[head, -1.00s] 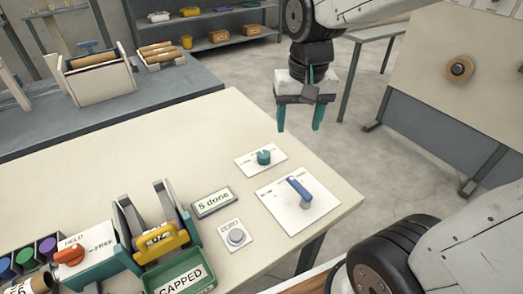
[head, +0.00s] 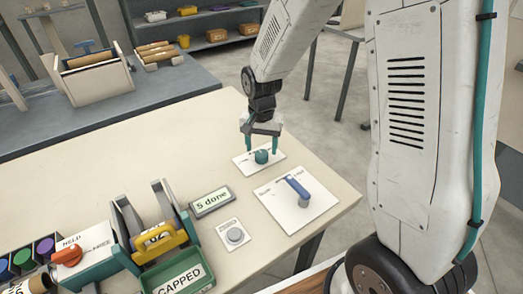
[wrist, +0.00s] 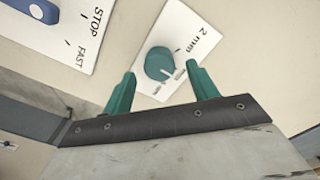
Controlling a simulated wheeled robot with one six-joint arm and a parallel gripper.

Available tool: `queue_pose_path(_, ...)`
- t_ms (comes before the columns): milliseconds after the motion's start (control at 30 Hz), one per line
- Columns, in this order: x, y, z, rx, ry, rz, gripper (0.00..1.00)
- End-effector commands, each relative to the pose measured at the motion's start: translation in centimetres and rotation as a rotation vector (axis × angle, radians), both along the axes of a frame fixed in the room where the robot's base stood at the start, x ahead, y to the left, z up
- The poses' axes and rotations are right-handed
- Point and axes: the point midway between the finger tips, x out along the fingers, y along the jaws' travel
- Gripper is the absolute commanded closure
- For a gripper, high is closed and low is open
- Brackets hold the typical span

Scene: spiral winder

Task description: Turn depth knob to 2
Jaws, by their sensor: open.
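The depth knob (head: 261,156) is a round teal knob on a small white plate (head: 242,164) at the table's right part. In the wrist view the knob (wrist: 159,63) has a pale pointer line, and its plate (wrist: 183,26) reads "2 mm" beside a tick mark. The pointer is turned away from the "2 mm" text, toward my gripper. My gripper (head: 261,148) is open, its teal fingers pointing down above the knob. In the wrist view its two fingertips (wrist: 160,74) stand on either side of the knob's near edge, apart from it.
A blue lever (head: 299,188) on a larger plate marked STOP and FAST is close by. A ZERO button (head: 235,235), a "5 done" display (head: 211,202) and a green CAPPED tray (head: 178,279) stand to the left. The table (head: 130,145) behind is clear.

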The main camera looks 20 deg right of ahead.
Motion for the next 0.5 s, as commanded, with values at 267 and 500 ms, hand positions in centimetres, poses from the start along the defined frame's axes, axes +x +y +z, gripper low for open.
queue_pose_path(267,0.0,0.0,-2.4,0.0,0.001,0.0,0.41)
queue_pose_path(500,0.0,0.0,-2.4,0.0,0.0,0.001,0.41)
